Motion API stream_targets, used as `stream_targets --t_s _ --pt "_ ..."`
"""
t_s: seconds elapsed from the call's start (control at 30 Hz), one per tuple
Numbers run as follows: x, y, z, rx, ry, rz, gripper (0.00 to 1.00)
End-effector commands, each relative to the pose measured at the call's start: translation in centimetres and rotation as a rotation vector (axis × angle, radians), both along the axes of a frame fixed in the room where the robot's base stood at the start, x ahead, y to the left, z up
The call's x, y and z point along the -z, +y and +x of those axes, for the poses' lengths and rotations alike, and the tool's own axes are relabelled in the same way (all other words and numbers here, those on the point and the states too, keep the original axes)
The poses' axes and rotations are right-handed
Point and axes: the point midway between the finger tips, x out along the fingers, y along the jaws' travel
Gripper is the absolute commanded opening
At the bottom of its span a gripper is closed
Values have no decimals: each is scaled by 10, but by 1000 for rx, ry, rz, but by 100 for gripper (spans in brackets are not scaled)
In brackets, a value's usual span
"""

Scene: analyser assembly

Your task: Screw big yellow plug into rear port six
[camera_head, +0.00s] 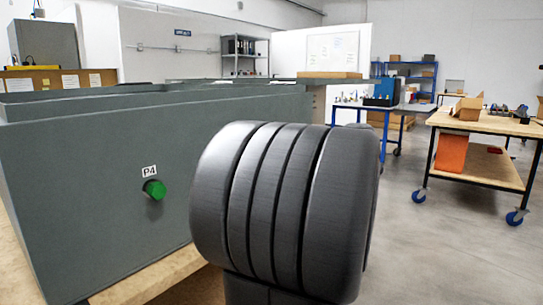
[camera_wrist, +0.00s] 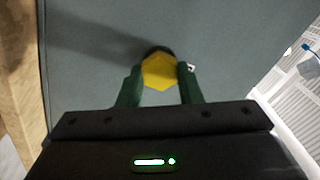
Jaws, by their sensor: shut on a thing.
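In the wrist view, a yellow hexagonal plug (camera_wrist: 159,72) sits between the two dark green fingers of my gripper (camera_wrist: 160,84), which are shut on its sides. The plug faces a grey panel (camera_wrist: 90,60), with a dark round shape and a shadow behind it. I cannot tell whether the plug touches the panel or how deep it sits. In the head view, the grey analyser housing (camera_head: 100,190) stands at the left, with a green plug (camera_head: 154,189) in its side beside a P4 label (camera_head: 149,171). My own arm hides the housing's right part, and the yellow plug and port six do not show there.
The housing rests on a wooden surface (camera_head: 160,275). A wheeled workbench (camera_head: 485,123) with an orange bin (camera_head: 451,152) stands at the right. A blue-framed table (camera_head: 375,108) is further back. The floor between them is clear.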

Motion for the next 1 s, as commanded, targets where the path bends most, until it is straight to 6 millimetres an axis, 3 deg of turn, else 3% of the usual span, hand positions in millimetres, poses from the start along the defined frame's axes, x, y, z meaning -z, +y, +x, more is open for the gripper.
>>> stream_targets --t_s 1.0 --pt "-6 0 0 -1 533 389 0"
